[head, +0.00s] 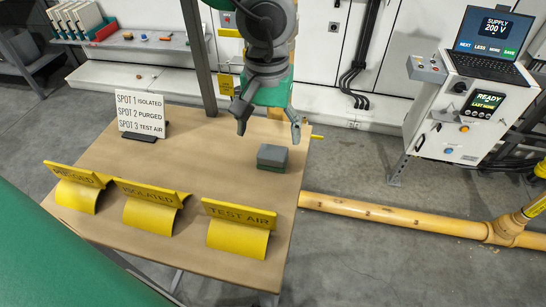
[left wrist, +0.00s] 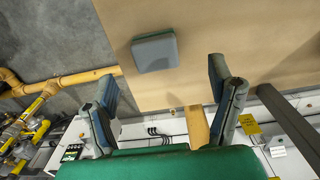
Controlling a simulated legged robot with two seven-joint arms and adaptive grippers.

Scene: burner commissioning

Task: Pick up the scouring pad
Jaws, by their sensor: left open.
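The scouring pad (head: 272,157) is a small block, grey on top and green below. It lies flat on the wooden table near its right edge. My left gripper (head: 269,128) is open and empty, pointing down above and slightly behind the pad, apart from it. In the left wrist view the pad (left wrist: 154,51) lies beyond the open fingers (left wrist: 165,98), between their lines and nearer the table's edge. My right gripper does not show in either view.
Three yellow saddle-shaped signs stand along the table's front, including the TEST AIR sign (head: 239,228). A white spot list (head: 141,113) stands at the back left. A yellow pipe (head: 390,217) runs along the floor to the right. The table (head: 190,160) is clear around the pad.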

